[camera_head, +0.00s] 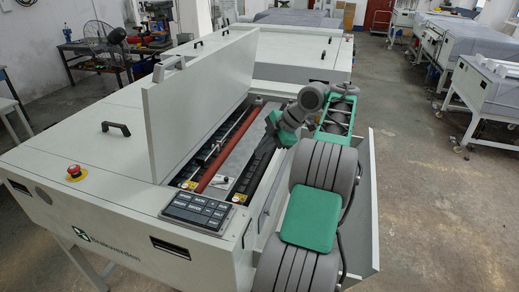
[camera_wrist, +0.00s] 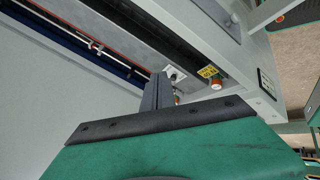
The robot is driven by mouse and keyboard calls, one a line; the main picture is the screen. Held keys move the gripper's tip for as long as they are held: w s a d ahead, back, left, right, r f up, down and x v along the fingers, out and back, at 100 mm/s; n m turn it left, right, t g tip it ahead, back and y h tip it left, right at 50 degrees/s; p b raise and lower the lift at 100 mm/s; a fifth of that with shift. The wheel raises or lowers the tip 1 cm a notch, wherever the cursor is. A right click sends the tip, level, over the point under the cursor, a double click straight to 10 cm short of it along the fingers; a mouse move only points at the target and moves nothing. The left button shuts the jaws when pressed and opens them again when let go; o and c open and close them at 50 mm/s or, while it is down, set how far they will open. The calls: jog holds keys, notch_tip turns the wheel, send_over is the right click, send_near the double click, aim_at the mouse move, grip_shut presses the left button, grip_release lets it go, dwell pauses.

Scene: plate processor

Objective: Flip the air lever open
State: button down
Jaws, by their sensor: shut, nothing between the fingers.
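A small pale plate with a dark lever (camera_wrist: 174,74), which looks like the air lever, sits on the machine's inner ledge in the wrist view. The plate also shows in the head view (camera_head: 224,183), near the front end of the red roller. My gripper (camera_wrist: 158,78) is shut and empty. Its dark fingers reach up to just left of the lever and partly overlap the area below it. I cannot tell whether they touch it. In the head view my gripper's green body hangs over the open bay's right side, and its fingertips are hard to make out against the dark strip.
The raised white cover (camera_head: 200,105) stands upright left of the bay. The red roller (camera_head: 222,160) runs along the bay. A keypad (camera_head: 198,209) and a red emergency button (camera_head: 74,170) are at the front. A yellow label (camera_wrist: 208,72) lies right of the lever.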

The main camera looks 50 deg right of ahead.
jog(key=s+a+r+t+h+b, duration=0.1)
jog(key=s+a+r+h+b, duration=0.1)
jog(key=a+r+b, duration=0.6)
jog(key=s+a+f+m+p, duration=0.2)
jog(key=s+a+f+m, duration=0.1)
jog(key=f, duration=0.5)
jog(key=shift+s+a+m, duration=0.4)
jog(key=shift+a+m, duration=0.05)
jog(key=shift+m, duration=0.05)
